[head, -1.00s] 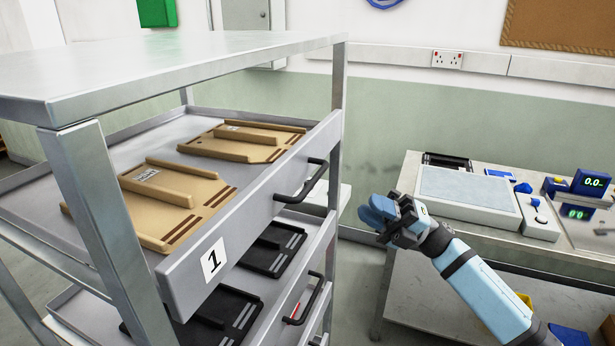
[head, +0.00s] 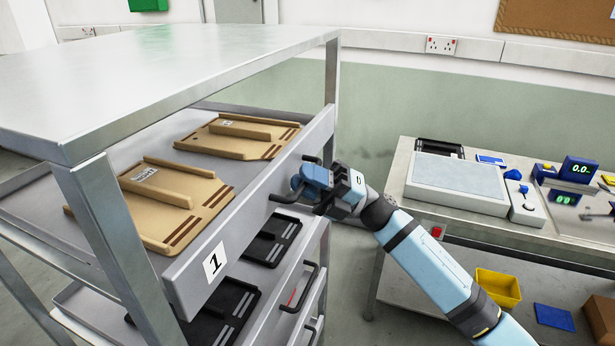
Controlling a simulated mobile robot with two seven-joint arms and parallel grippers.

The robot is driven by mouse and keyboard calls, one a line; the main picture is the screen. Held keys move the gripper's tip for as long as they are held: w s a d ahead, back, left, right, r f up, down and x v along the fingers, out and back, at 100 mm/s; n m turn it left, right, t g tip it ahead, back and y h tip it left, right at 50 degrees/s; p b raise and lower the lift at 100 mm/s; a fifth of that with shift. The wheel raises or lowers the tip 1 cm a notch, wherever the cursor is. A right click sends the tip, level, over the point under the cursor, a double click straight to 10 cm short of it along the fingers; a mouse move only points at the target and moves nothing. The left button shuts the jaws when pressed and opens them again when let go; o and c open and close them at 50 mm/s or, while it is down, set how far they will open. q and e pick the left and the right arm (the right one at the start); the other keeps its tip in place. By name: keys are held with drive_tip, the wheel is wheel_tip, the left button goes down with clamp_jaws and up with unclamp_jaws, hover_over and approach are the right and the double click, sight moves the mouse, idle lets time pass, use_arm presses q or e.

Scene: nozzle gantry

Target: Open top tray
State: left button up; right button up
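The top tray (head: 250,203) is a grey drawer marked with a "1" label, in a metal rack at the left of the head view. It holds two tan fixture plates (head: 150,205). Its dark bar handle (head: 283,199) is on the front face, toward the far right end. My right gripper (head: 305,184) is at this handle, with its blue fingertips over or against the bar. The gripper hides part of the handle, and whether the fingers are closed around it cannot be told. My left gripper is not in view.
A lower tray with black plates (head: 272,240) sits beneath, with its own handle (head: 302,288). The rack's flat top (head: 170,75) overhangs the tray. A bench (head: 404,165) with instruments stands at right, with a yellow bin (head: 498,287) below. Floor between is clear.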

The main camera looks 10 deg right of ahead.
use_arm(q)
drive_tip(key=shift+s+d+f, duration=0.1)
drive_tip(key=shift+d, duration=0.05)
use_arm(e)
clamp_jaws()
